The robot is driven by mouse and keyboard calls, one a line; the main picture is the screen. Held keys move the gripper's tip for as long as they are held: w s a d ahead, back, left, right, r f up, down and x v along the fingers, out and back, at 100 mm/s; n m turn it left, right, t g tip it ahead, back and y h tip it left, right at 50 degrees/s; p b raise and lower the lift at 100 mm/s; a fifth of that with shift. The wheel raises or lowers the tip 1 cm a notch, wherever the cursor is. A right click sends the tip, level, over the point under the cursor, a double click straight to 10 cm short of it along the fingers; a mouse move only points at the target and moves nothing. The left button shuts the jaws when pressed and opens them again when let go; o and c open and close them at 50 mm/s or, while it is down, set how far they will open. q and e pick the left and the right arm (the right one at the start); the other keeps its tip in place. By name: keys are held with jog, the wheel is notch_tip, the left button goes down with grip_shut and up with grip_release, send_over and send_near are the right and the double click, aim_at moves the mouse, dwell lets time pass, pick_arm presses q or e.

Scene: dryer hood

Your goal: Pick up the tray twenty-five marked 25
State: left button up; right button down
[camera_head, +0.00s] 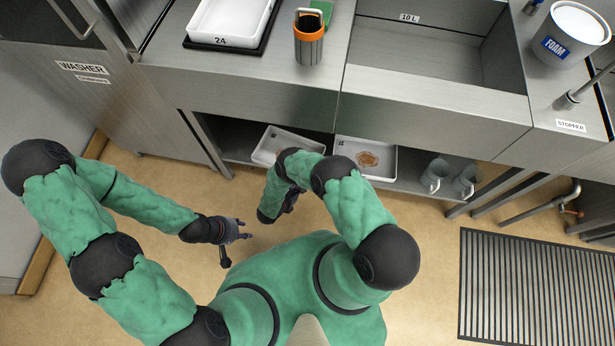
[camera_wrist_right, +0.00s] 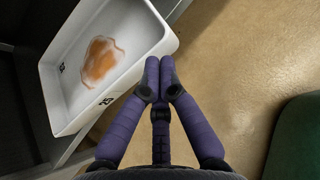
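A white tray with an orange-brown stain (camera_head: 388,158) lies on the low shelf under the counter. In the right wrist view the stained tray (camera_wrist_right: 137,30) is at upper left; its small dark marks are hard to read, perhaps 25. Another white tray (camera_head: 284,142) lies left of it on the shelf, partly behind my right arm. My right gripper (camera_wrist_right: 160,62) has its fingertips together, overlapping the stained tray's near corner in the picture; no grip on it shows. In the head view its fingers are mostly hidden. My left gripper (camera_head: 240,235) is open and empty above the floor.
A tray marked 24 (camera_head: 232,18) and an orange-rimmed cup (camera_head: 308,45) stand on the counter, left of a sink (camera_head: 420,48). Two metal jugs (camera_head: 435,175) stand on the shelf right of the stained tray. A floor grate (camera_head: 535,290) lies at right.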

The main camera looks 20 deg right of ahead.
jog(key=w+d, duration=0.2)
jog(key=d, duration=0.1)
jog(key=w+d+b, duration=0.1)
jog(key=w+d, duration=0.1)
jog(key=d, duration=0.1)
jog(key=w+d+b, duration=0.1)
jog(key=w+d, duration=0.1)
jog(key=d, duration=0.2)
jog(key=shift+f, duration=0.1)
jog(key=shift+s+a+f+b, duration=0.15)
jog(key=shift+f+b, duration=0.3)
jog(key=shift+b, duration=0.15)
jog(key=shift+f, duration=0.2)
jog(key=shift+s+f, duration=0.15)
jog(key=shift+f, duration=0.05)
jog(key=shift+a, duration=0.1)
jog(key=s+a, duration=0.2)
jog(key=a, duration=0.1)
jog(key=shift+a, duration=0.1)
jog(key=shift+w, duration=0.1)
